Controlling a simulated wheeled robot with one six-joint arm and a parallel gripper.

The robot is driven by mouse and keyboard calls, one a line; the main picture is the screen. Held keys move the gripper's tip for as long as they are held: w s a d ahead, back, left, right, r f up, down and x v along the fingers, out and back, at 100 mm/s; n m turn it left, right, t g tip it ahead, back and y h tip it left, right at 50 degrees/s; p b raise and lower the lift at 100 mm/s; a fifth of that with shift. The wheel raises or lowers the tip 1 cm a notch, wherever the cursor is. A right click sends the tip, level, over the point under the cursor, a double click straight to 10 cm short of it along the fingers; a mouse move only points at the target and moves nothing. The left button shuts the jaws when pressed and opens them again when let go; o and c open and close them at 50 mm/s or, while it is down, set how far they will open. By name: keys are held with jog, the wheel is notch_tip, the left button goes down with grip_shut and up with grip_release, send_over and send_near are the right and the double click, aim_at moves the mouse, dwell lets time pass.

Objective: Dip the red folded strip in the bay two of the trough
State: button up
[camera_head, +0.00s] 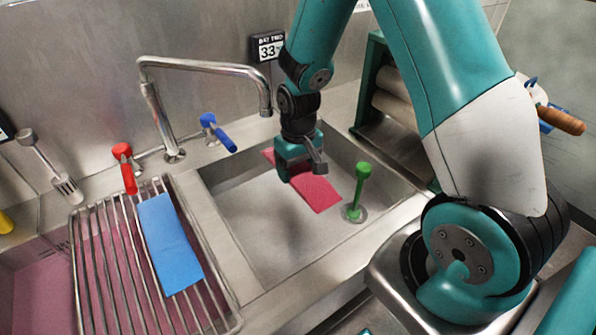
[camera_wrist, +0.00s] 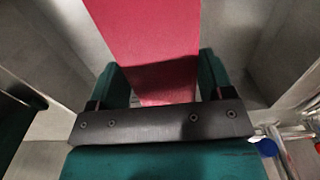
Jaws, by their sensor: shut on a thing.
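My gripper (camera_head: 300,168) is shut on the red folded strip (camera_head: 318,194) and holds it over the right-hand bay of the trough (camera_head: 240,240). In the wrist view the strip (camera_wrist: 150,45) runs up from between the two green fingers (camera_wrist: 168,90). In the head view one end of the strip slants down to the right, close to the green-handled plug. I cannot tell whether its lower end touches the bay's floor. The bay looks grey, with no coloured liquid seen. A sign reading "BAY TWO" and 33 (camera_head: 270,46) hangs on the wall behind this bay.
A green-handled plug (camera_head: 361,185) stands in the bay. A tap (camera_head: 205,68) arches over its back left. A wire rack (camera_head: 95,270) with a blue strip (camera_head: 168,243) covers the left bay, which holds pinkish liquid. Red (camera_head: 124,165) and blue (camera_head: 218,132) handles stand behind. A roller frame (camera_head: 392,100) is at right.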

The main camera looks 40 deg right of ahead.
aim_at(299, 171)
jog(key=shift+r, duration=0.1)
notch_tip(299, 171, up, 5)
jog(key=p, duration=0.4)
jog(key=shift+s, duration=0.1)
